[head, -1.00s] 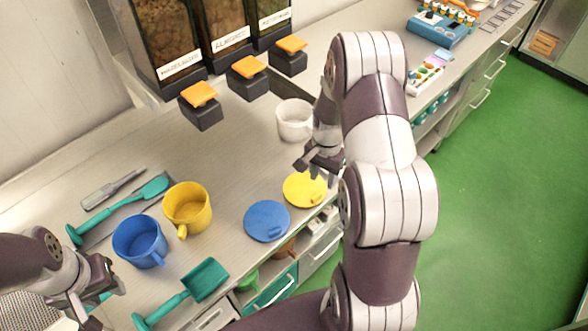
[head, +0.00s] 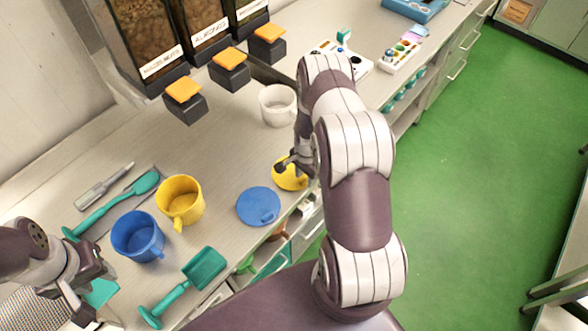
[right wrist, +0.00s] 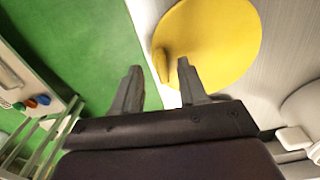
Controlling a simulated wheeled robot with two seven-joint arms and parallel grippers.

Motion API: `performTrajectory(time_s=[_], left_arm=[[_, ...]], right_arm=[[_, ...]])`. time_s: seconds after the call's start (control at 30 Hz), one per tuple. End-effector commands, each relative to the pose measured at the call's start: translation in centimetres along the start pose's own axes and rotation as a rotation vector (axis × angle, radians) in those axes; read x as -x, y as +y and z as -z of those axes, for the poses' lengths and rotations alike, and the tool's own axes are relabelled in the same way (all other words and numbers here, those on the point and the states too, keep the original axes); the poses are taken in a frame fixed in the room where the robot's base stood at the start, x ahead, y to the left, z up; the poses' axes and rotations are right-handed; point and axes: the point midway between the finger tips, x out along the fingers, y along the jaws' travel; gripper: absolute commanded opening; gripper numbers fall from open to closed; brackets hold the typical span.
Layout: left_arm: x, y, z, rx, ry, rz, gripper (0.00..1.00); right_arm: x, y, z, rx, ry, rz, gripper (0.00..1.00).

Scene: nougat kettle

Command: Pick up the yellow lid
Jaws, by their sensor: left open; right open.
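The yellow lid (head: 289,178) lies flat near the counter's front edge, right of the blue lid (head: 258,206). My right gripper (head: 296,164) is above it in the head view and partly covers it. In the right wrist view the yellow lid (right wrist: 212,42) shows as a large disc with a raised tab handle (right wrist: 161,65). The open fingers of the right gripper (right wrist: 160,82) are empty, and the tab appears just beyond the gap between their tips. My left gripper (head: 88,290) is open and empty at the lower left.
A yellow mug (head: 180,200), a blue mug (head: 138,237) and a white mug (head: 278,105) stand on the counter. A teal scoop (head: 185,285) lies near the front edge. Dispensers with orange tops (head: 229,58) hang over the back. Counter around the blue lid is free.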

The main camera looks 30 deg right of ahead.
Motion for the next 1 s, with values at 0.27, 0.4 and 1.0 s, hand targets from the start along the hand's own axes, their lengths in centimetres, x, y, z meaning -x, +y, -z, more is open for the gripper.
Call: performTrajectory(time_s=[0.27, 0.4, 1.0], left_arm=[[0.0, 0.0, 0.0, 0.0, -0.001, 0.0, 0.4], [0.0, 0.0, 0.0, 0.0, -0.001, 0.0, 0.4], [-1.7, 0.0, -0.2, 0.0, -0.001, 0.0, 0.4]], right_arm=[[-0.5, 0.0, 0.0, 0.001, 0.0, 0.001, 0.33], [-0.4, 0.0, 0.0, 0.001, 0.0, 0.001, 0.0], [2.5, -0.2, 0.1, 0.001, 0.004, 0.006, 0.0]])
